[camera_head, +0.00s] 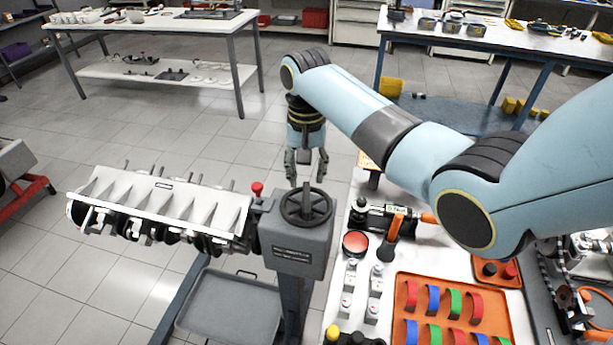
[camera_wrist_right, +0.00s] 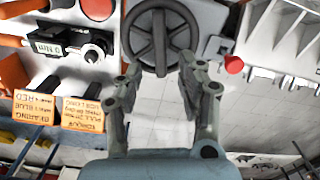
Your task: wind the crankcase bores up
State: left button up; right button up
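The pale metal crankcase (camera_head: 160,200) hangs on the engine stand, its long flat face turned up and dark round openings and parts along its lower near side. The stand's grey gearbox (camera_head: 293,245) is at its right end, with a dark spoked handwheel (camera_head: 307,206) on top. A red knob (camera_head: 257,188) stands between them. My right gripper (camera_head: 306,180) points down just above and behind the handwheel, open and empty. In the right wrist view the open fingers (camera_wrist_right: 160,80) point toward the handwheel (camera_wrist_right: 160,42), and the crankcase (camera_wrist_right: 285,35) is at upper right. My left gripper is not in view.
A white workbench (camera_head: 440,262) right of the stand holds a red button (camera_head: 355,243), an orange tray (camera_head: 450,282) of coloured bearing shells and a torque tool. A grey drip tray (camera_head: 230,305) sits low under the crankcase. Other tables stand at the back. Floor is clear behind.

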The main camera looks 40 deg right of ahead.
aim_at(306, 195)
jog(key=shift+f, duration=3.2)
jog(key=shift+c, duration=0.4)
grip_shut()
